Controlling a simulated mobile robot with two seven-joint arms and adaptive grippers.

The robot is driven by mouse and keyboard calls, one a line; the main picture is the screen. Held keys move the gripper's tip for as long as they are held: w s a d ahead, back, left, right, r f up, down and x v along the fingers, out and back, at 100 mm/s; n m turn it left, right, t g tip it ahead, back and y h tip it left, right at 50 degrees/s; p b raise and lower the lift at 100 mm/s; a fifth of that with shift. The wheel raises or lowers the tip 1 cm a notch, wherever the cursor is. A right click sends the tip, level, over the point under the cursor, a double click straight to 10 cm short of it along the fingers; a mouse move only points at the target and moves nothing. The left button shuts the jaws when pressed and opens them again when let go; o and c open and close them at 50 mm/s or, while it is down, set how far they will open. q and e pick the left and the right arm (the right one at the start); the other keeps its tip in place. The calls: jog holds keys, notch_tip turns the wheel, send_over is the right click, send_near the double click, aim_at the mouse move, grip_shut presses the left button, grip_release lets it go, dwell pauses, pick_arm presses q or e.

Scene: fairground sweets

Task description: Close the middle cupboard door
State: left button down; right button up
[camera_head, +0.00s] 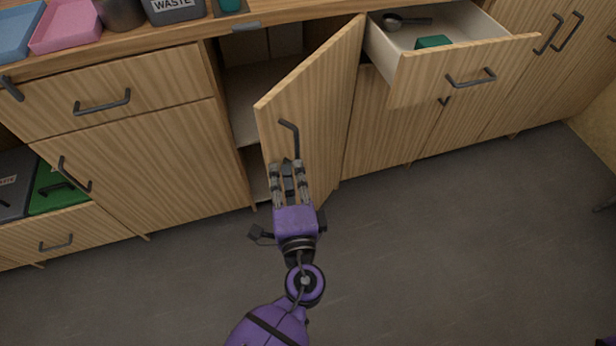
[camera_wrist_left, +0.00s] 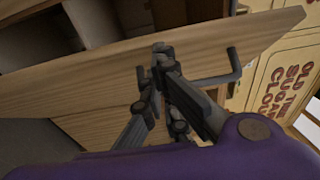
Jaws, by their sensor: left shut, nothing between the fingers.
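The middle cupboard door (camera_head: 322,100) stands open, swung out from its cupboard (camera_head: 245,90), whose inside and shelf show to its left. Its dark bar handle (camera_head: 291,138) is on the door's outer face near the free edge. My left gripper (camera_head: 286,164) is shut and empty, at the handle's lower end in the head view; I cannot tell whether it touches the door. In the left wrist view my fingertips (camera_wrist_left: 162,50) lie in front of the door (camera_wrist_left: 100,80), with the handle (camera_wrist_left: 232,62) to their right. My right gripper is not in view.
A drawer (camera_head: 465,75) right of the door is pulled out, holding a dark scoop (camera_head: 400,20) and a green block (camera_head: 433,42). Another low drawer at left holds bins (camera_head: 60,187). Trays (camera_head: 66,25) stand on the worktop. The floor (camera_head: 440,240) is clear.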

pick_arm(q)
jog(key=w+a+m+h+b, duration=0.2)
jog(key=w+a+m+h, duration=0.1)
jog(key=w+a, duration=1.1)
jog(key=shift+w+a+h, duration=0.25)
jog(key=shift+a+h, duration=0.35)
jog(key=shift+h, duration=0.3)
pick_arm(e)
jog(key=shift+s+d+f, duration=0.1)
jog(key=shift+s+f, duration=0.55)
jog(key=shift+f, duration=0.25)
